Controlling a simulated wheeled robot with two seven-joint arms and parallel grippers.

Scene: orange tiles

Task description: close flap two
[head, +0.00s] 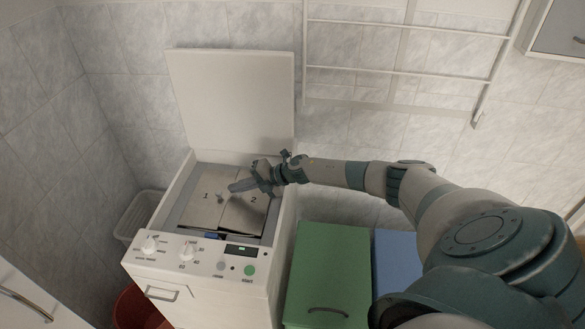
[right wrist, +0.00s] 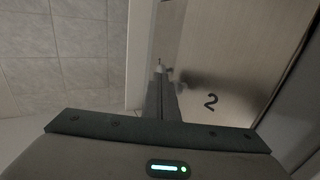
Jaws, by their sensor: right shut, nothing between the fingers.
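A white top-loading washer (head: 205,300) stands with its lid (head: 232,95) raised against the wall. Inside its opening are two pale drum flaps, flap one (head: 198,208) on the left and flap two (head: 252,222) on the right. Flap two, marked "2", also shows in the right wrist view (right wrist: 225,60). It looks nearly level beside flap one; I cannot tell whether it is latched. My right gripper (head: 232,187) is shut and empty, over the flaps near their seam. It also shows in the right wrist view (right wrist: 160,72). Its shadow falls on flap two. My left gripper is out of view.
Something blue (head: 211,236) shows at a dark gap by the flaps' front edge. A control panel (head: 190,253) runs along the washer's front. Green (head: 328,270) and blue (head: 398,260) bins stand at right. A white rack (head: 400,72) hangs on the back wall.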

